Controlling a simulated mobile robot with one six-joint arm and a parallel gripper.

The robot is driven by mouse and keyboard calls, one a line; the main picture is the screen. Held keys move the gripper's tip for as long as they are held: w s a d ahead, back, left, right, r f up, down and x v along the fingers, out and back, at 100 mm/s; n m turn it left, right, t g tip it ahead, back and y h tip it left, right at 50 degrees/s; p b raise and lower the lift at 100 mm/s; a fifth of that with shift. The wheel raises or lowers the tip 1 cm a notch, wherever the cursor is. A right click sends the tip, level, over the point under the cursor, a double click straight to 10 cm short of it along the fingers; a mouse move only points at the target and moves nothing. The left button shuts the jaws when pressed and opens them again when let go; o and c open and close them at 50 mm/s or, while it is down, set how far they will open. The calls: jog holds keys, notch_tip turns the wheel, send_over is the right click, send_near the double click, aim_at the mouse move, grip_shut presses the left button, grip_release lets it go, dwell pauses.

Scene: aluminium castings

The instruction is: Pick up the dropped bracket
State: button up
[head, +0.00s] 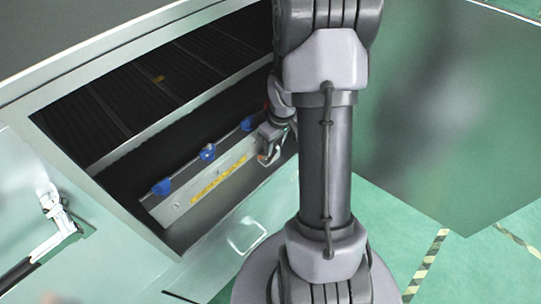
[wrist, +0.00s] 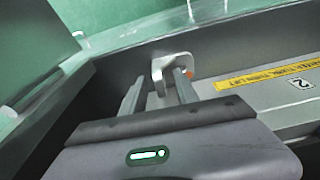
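The bracket (wrist: 158,72) is a small light-grey metal piece with a rounded edge and a hole. In the wrist view it is upright at my gripper's fingertips, near the wall of the recess. My gripper (wrist: 162,76) has its two fingers apart. The right finger overlaps the bracket in the picture, and the left fingertip is just beside its left edge with a thin gap. In the head view the bracket (head: 268,157) shows as a small pale shape just below my gripper (head: 266,146), inside the open machine bay. Its lower part is partly hidden by the fingers.
A metal rail (head: 205,188) with a yellow label and several blue knobs (head: 207,152) runs along the bay beside my gripper. The bay's metal rim and walls are close around it. Green floor lies to the right.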

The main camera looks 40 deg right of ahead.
jog(key=shift+w+f, duration=0.1)
grip_shut()
